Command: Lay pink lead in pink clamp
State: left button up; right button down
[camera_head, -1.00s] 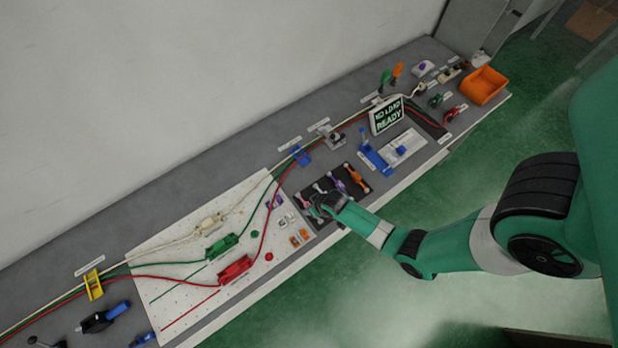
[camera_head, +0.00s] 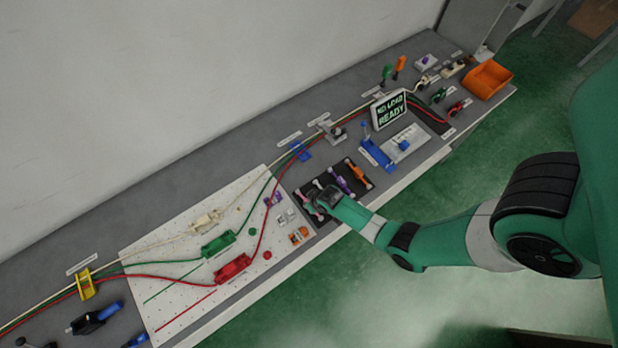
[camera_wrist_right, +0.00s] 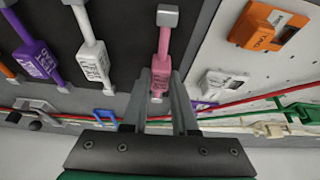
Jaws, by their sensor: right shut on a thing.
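The pink lead (camera_wrist_right: 165,43) lies on the dark mat (camera_wrist_right: 125,22) in the right wrist view, with a grey block at its upper end. My right gripper (camera_wrist_right: 159,82) has its two fingers on either side of the lead's lower part and is shut on it. In the head view the right gripper (camera_head: 318,202) is low over the left end of the dark mat, and the arm hides much of the pink lead. I cannot pick out a pink clamp for certain. My left gripper is not in view.
A white pegboard (camera_head: 170,258) with green and red blocks is to the left. A blue fixture (camera_head: 376,154) and a display (camera_head: 389,109) stand to the right.

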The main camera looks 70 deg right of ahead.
aim_at(307, 200)
jog(key=shift+r, duration=0.15)
jog(key=shift+r+p, duration=0.3)
notch_tip(307, 200, up, 3)
jog(key=shift+f+p, duration=0.1)
jog(key=shift+p, duration=0.9)
jog(key=s+r+p, duration=0.9)
jog(key=s, duration=0.4)
jog(key=shift+s+d+r, duration=0.15)
jog(key=shift+s, duration=0.25)
